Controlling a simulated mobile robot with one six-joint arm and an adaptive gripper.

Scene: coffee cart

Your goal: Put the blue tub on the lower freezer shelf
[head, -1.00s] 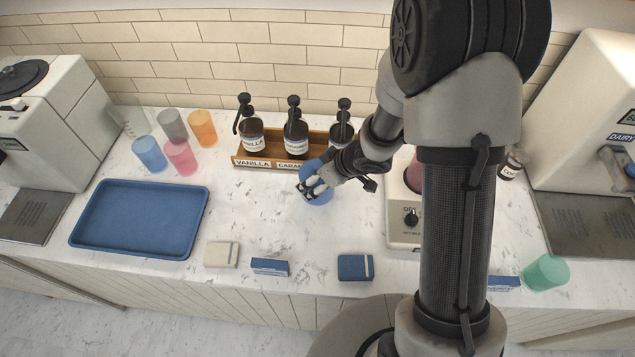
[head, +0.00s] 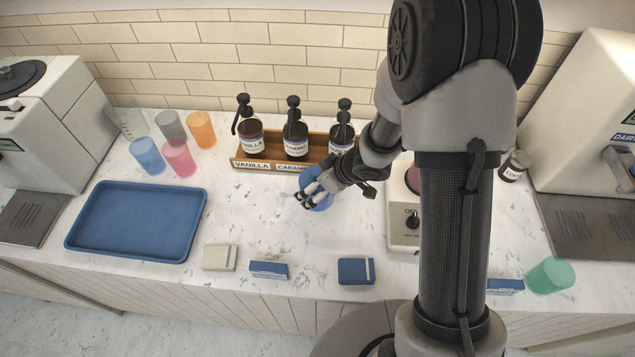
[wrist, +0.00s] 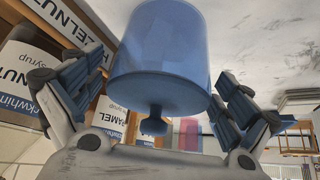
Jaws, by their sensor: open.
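The blue tub (head: 322,205) stands on the counter in front of the syrup rack, partly hidden under my gripper in the head view. In the wrist view the tub (wrist: 160,45) is a smooth blue cylinder with a knob on the end facing my palm. My gripper (head: 309,191) is open. In the wrist view its blue-padded fingers are on either side of the tub, with a visible gap on each side. No freezer or lower freezer shelf can be made out.
A wooden rack (head: 240,163) with pump bottles is close behind my gripper. A blue tray (head: 188,245) and several coloured cups are to the left. Small boxes (head: 356,270) lie near the front edge. A white appliance (head: 403,239) is to the right.

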